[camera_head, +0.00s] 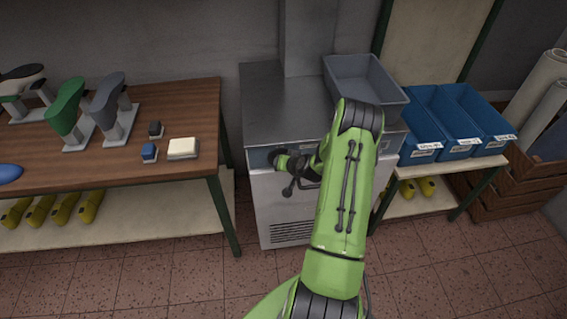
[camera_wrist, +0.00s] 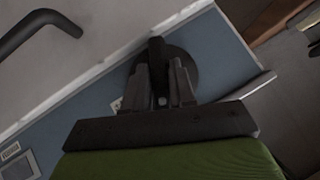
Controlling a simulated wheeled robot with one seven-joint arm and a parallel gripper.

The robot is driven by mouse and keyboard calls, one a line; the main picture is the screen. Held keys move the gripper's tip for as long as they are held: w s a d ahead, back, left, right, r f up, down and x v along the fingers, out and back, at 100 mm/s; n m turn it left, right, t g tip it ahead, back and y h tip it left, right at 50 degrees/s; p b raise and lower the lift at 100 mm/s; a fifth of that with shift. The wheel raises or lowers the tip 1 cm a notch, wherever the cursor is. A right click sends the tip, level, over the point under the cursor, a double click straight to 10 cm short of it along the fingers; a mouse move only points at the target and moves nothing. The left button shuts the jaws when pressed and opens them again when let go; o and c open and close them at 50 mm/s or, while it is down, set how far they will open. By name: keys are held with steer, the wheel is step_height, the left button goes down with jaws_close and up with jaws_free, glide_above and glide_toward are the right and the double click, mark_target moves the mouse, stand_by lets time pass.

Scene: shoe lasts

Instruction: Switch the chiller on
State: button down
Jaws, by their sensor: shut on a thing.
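The chiller (camera_head: 279,207) is a pale metal cabinet with a steel top and a blue-grey control strip along its upper front. My green arm reaches across its front, and my gripper (camera_head: 291,164) is at the left part of that strip. In the wrist view my gripper (camera_wrist: 172,98) is shut on a dark knob (camera_wrist: 157,52), whose round base (camera_wrist: 190,66) lies against the blue strip (camera_wrist: 95,112). My fingers hide part of the knob, and I cannot read any marking for its position.
A grey bin (camera_head: 363,80) stands on the chiller top. A wooden table (camera_head: 190,112) with shoe lasts is to the left. Blue bins (camera_head: 462,149) stand on a bench to the right. A dark bar handle (camera_wrist: 40,25) shows at the wrist view's upper left. Floor in front is clear.

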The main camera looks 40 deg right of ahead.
steer(key=shift+w+a+n+g+h+b, duration=0.15)
steer(key=shift+n+g+h+b, duration=0.25)
steer(key=shift+n+g+h, duration=0.25)
steer(key=shift+a+n+g+h+b, duration=0.15)
steer(key=shift+n+g+h+b, duration=0.25)
steer(key=shift+h, duration=0.35)
steer(key=c, duration=1)
jaws_free()
steer(key=p+v, duration=0.1)
steer(key=v, duration=1.4)
steer(key=shift+a+r, duration=0.25)
